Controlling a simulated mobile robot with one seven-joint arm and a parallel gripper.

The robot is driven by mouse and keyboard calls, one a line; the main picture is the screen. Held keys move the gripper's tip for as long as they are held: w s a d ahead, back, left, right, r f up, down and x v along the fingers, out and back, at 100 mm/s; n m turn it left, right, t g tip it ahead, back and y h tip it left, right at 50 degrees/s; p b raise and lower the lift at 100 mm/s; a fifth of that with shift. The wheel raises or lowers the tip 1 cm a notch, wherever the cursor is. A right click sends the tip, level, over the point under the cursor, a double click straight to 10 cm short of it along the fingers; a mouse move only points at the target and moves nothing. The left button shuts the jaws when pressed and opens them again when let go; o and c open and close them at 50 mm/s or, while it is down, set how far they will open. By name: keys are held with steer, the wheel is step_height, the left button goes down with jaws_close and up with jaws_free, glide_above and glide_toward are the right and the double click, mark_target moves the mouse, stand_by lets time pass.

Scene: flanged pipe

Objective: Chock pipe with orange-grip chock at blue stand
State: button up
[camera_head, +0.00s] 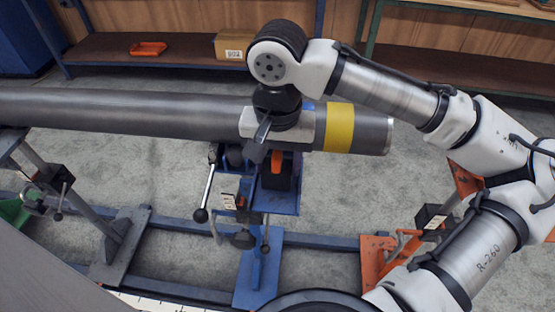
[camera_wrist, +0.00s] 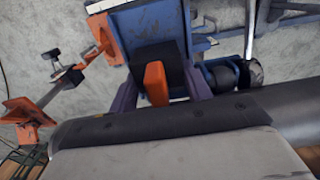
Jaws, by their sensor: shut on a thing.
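The grey pipe (camera_head: 130,112) lies across the stands, with a yellow band (camera_head: 339,128) near its right end. The blue stand (camera_head: 258,262) is under the pipe, left of the band. The black chock with the orange grip (camera_head: 277,163) is at the blue stand's plate, on the pipe's near side. My gripper (camera_wrist: 160,84) is shut on the orange grip (camera_wrist: 155,84), with a dark finger on each side. The chock's black body (camera_wrist: 152,58) shows beyond it over the blue plate. I cannot tell whether the chock touches the pipe, which shows at the right of the wrist view (camera_wrist: 285,110).
An orange stand (camera_head: 378,262) is at the right and a grey stand (camera_head: 120,245) at the left. A lever with a black knob (camera_head: 201,214) hangs beside the blue stand. Behind, a shelf (camera_head: 185,48) holds an orange tray (camera_head: 148,48) and a cardboard box (camera_head: 233,45).

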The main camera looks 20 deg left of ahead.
steer(key=shift+w+a, duration=0.15)
steer(key=shift+w, duration=0.35)
steer(key=shift+w+a, duration=0.15)
steer(key=shift+w, duration=0.35)
steer(key=o, duration=1.2)
steer(key=shift+f, duration=0.1)
steer(key=shift+c, duration=0.2)
steer(key=shift+s+d+r+p, duration=0.1)
steer(key=shift+s+r+p, duration=0.05)
steer(key=shift+r+p, duration=1.1)
steer(key=shift+s+r+p, duration=0.2)
steer(key=shift+r+p, duration=0.95)
steer(key=shift+p, duration=0.1)
steer(key=shift+s+d+r+p, duration=0.1)
steer(key=shift+s+r+p, duration=0.05)
steer(key=shift+r+p, duration=1.1)
steer(key=shift+f, duration=0.1)
